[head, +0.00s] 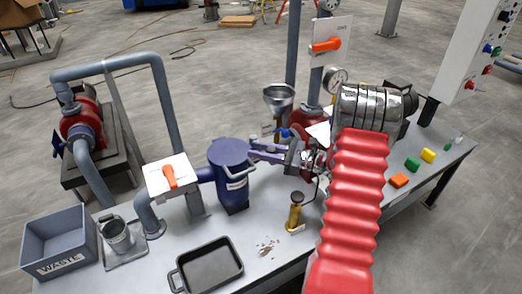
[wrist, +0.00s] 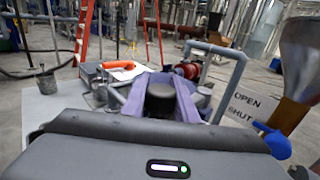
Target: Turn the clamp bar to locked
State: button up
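A dark blue upright vessel (head: 230,155) stands on the bench in the head view. A pale bar (head: 238,179) shows across its front near the rim. I cannot tell for certain whether this is the clamp bar or where its locked mark is. My gripper (head: 251,149) points left at the vessel's upper right side, its two purple fingers apart. Contact is not clear. In the wrist view my gripper (wrist: 160,78) shows the spread fingers with a dark round piece between them. Nothing is clearly held.
A white panel with an orange handle (head: 170,177) stands left of the vessel. A second orange handle (head: 326,45) is on the tall panel behind. A steel funnel (head: 278,99), brass-coloured cylinder (head: 295,213), black tray (head: 208,266) and grey waste bin (head: 60,241) surround the work area.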

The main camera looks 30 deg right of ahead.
grip_shut()
jog(key=shift+d, duration=0.15)
